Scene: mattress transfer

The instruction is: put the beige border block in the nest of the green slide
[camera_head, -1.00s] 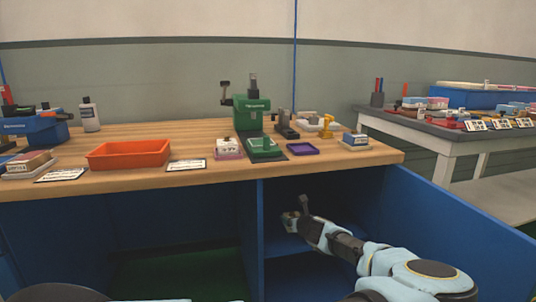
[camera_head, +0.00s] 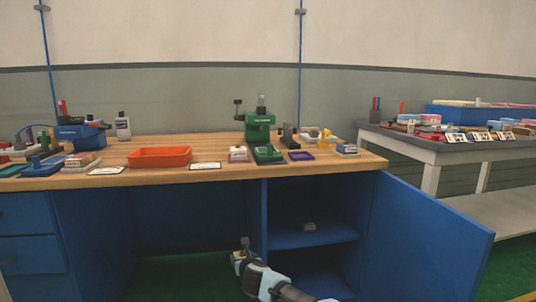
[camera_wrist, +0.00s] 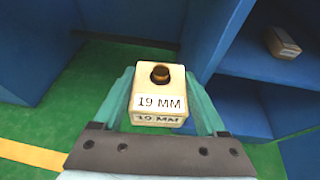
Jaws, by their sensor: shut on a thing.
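My gripper (camera_wrist: 160,98) is shut on a beige block (camera_wrist: 158,85) marked "19 MM", with a dark brass-coloured knob on top. The block sits upright between the two teal fingers. In the head view my gripper (camera_head: 243,250) is low, below the worktop and in front of the cabinet's middle divider. The green slide (camera_head: 267,154) lies on the worktop in front of the green press (camera_head: 260,124). Its nest is too small to make out from here.
Another small block (camera_head: 310,226) lies on the cabinet's shelf (camera_head: 300,238), also in the wrist view (camera_wrist: 283,43). The blue door (camera_head: 425,235) stands open at right. An orange tray (camera_head: 160,157) and purple tray (camera_head: 301,156) sit on the worktop (camera_head: 215,178).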

